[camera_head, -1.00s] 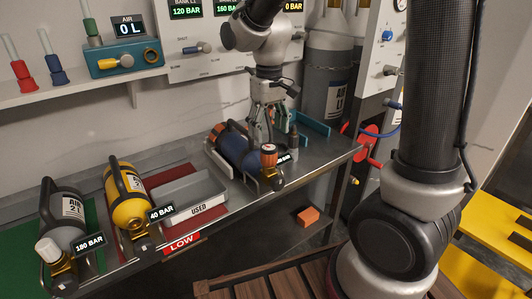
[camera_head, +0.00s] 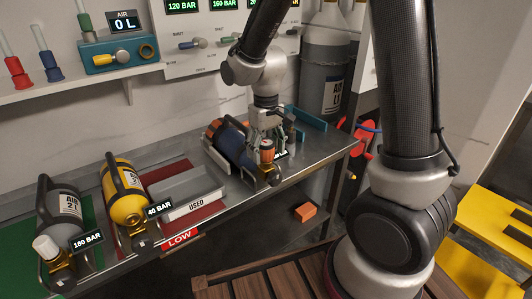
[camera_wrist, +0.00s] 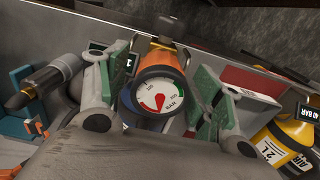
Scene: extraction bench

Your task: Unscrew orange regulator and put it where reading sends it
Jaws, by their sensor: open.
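The orange regulator (camera_head: 267,145) sits on the valve end of a dark blue cylinder (camera_head: 236,147) lying in a cradle on the bench. In the wrist view the regulator (camera_wrist: 160,92) shows its white round dial facing the camera, with green and red marks and "BAR". A red pointer shows low on the dial; I cannot read its value surely. My gripper (camera_head: 267,131) is open over the regulator. In the wrist view its green-padded fingers (camera_wrist: 162,88) stand on both sides of it, with gaps visible. The cylinder's pressure display is mostly hidden by my gripper.
A grey tray marked USED (camera_head: 197,206) stands left on a red mat marked LOW (camera_head: 180,239). A yellow cylinder (camera_head: 124,195) reads 40 BAR and a grey one (camera_head: 61,218) 180 BAR, on a green mat. A teal holder (camera_head: 306,118) is behind right.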

